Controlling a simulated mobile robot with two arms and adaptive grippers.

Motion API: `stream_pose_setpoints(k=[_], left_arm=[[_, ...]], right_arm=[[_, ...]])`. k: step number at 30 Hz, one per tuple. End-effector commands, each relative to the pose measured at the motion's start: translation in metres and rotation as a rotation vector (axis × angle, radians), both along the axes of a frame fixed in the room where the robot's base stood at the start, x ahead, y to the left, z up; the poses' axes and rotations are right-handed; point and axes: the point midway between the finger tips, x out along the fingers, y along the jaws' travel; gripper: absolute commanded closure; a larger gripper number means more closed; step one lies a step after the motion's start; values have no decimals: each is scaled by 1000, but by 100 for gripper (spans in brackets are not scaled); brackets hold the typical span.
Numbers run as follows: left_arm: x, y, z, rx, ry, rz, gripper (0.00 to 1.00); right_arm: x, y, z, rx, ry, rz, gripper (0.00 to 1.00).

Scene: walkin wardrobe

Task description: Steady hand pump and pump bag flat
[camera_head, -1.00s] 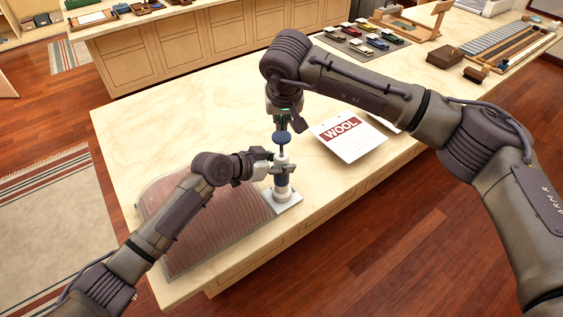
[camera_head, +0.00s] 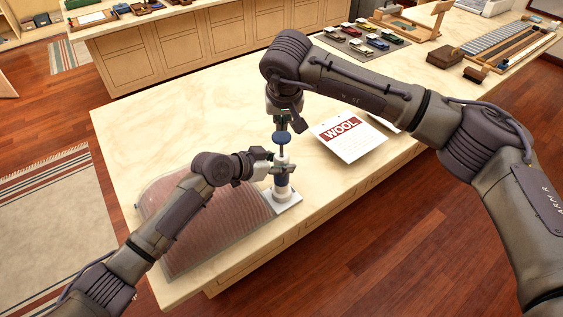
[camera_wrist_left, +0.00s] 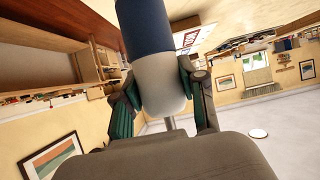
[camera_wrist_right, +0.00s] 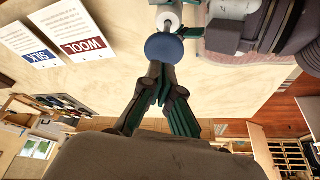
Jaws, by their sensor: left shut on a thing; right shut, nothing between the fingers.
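The hand pump (camera_head: 283,183) stands upright on a white base plate at the table's front edge. It has a blue and white body and a blue round knob (camera_head: 281,138) on top. My left gripper (camera_head: 278,170) is shut on the pump body, and the left wrist view shows the body (camera_wrist_left: 158,80) between its fingers. My right gripper (camera_head: 290,122) is shut and empty just above the knob; its fingertips meet at the knob's edge in the right wrist view (camera_wrist_right: 156,70). The clear bag (camera_head: 225,222) with pinkish ribbed contents lies left of the pump, partly behind my left arm.
Small coloured items on a dark mat (camera_head: 362,46) and wooden racks lie at the far right. The table's back left is clear.

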Motion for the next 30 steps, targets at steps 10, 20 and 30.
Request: stream_pose_setpoints(k=[10, 20, 30], left_arm=[[0, 0, 0, 0, 0, 0, 100], [0, 0, 0, 0, 0, 0, 100], [0, 0, 0, 0, 0, 0, 100]], right_arm=[[0, 0, -1, 0, 0, 0, 100], [0, 0, -23, -1, 1, -1, 100], [0, 0, -47, 0, 2, 0, 100]])
